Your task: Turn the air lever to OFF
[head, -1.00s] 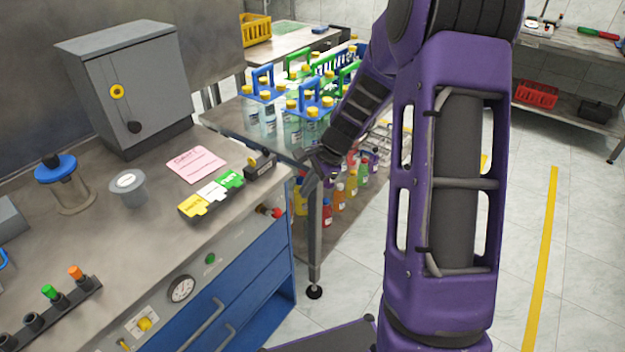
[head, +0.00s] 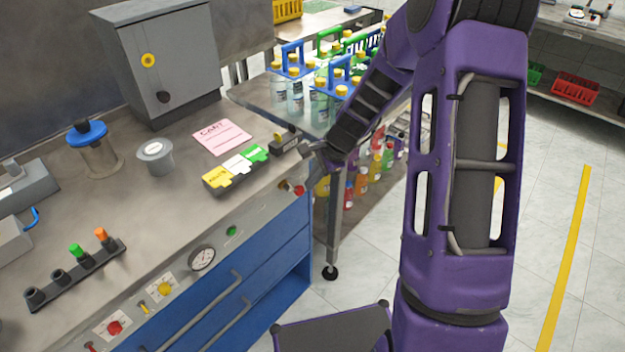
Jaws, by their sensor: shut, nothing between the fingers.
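The bench's front panel (head: 262,222) carries the controls. A yellow handle (head: 165,288) sits on a white labelled plate, with a small yellow lever (head: 143,307) left of it. I cannot read the labels or tell which is the air lever, or its setting. A red-tipped fitting (head: 298,190) sticks out at the panel's right end. My gripper (head: 309,151) is shut and empty, small and dark at the bench's right corner, above the red fitting and well away from the yellow handles. My forearm partly hides it. I see no contact with anything.
A round gauge (head: 202,258), green light (head: 231,231) and red button (head: 115,327) share the panel. Drawer handles (head: 222,300) jut out below. On top are a small dark box (head: 287,140), coloured blocks and a grey cabinet (head: 165,65). A bottle cart stands behind my arm.

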